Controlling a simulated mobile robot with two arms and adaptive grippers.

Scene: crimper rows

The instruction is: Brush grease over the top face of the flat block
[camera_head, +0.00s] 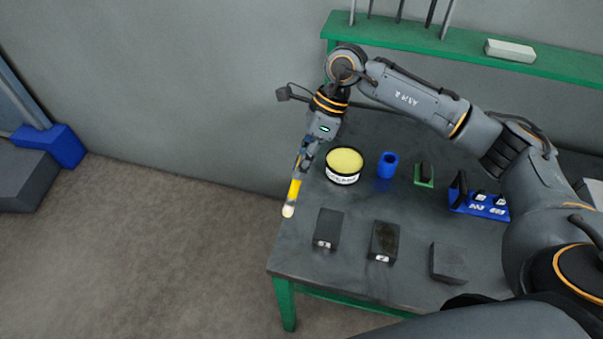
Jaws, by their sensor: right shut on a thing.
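My right gripper (305,158) is shut on a brush (294,192) with a yellow handle and a pale tip. The brush hangs tip down, seen just past the table's left edge. An open round tin of yellow grease (345,159) stands to its right. Three dark blocks lie in a row near the front: a left block (328,228) and a middle block (385,240) with small pale marks on their front faces, and a plain right block (448,262). The middle block's top looks somewhat glossy. I cannot tell for sure which is the flat block. My left gripper is out of view.
Behind the blocks on the dark table (300,262) stand a blue cup (388,165), a green holder (424,183) with a dark piece, and a blue tray (460,208) with several small parts. A green shelf (465,54) runs along the back. My right arm spans the right side.

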